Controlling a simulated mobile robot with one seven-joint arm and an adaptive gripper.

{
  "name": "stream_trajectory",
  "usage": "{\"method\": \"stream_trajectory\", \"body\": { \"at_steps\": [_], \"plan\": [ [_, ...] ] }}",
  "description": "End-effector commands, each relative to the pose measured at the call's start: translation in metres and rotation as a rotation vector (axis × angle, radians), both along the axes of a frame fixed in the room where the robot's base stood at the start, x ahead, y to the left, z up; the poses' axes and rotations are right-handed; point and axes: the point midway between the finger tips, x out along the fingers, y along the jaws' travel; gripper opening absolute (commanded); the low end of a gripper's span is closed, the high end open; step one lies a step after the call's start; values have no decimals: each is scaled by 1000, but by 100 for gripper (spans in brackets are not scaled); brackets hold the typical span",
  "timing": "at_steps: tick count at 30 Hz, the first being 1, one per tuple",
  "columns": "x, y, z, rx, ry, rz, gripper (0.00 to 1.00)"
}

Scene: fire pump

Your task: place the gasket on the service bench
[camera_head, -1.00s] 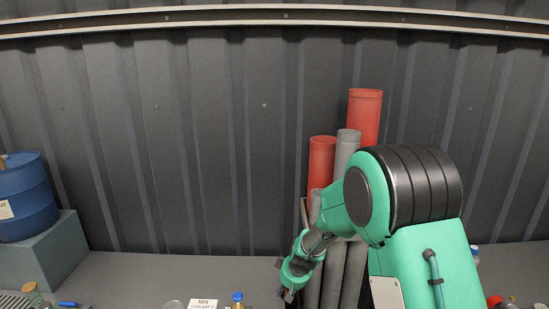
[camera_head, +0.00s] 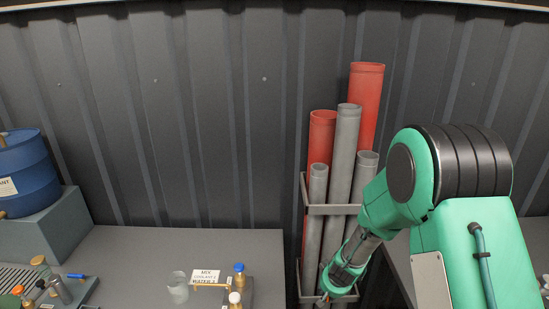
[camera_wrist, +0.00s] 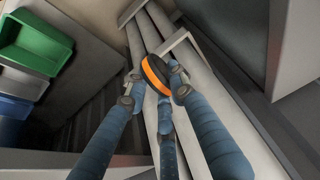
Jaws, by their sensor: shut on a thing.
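My gripper (camera_wrist: 155,88) is shut on the gasket (camera_wrist: 153,72), a round piece with an orange rim and a dark face, held at the fingertips in the wrist view. In the head view my gripper (camera_head: 332,288) is low in the picture, in front of the pipe rack, and I cannot make out the gasket there. A grey bench top (camera_head: 130,250) lies to the left of it, and another grey surface (camera_head: 402,262) shows partly behind my arm. I cannot tell which is the service bench.
Red and grey pipes (camera_head: 344,150) stand in a rack (camera_head: 335,209) by the wall. The left bench holds a beaker (camera_head: 178,286), a sign (camera_head: 207,277), small bottles (camera_head: 239,275) and a blue drum (camera_head: 25,175) on a block. Green (camera_wrist: 36,40) and blue (camera_wrist: 22,82) bins show in the wrist view.

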Motion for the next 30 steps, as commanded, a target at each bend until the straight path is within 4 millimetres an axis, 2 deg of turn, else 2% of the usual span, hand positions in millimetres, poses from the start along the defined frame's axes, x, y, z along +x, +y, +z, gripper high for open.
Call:
{"method": "stream_trajectory", "body": {
  "at_steps": [9, 30],
  "plan": [
    [-16, -12, -13, 0, 0, -42, 6],
    [-17, -13, -15, -1, 0, -46, 6]
  ]
}}
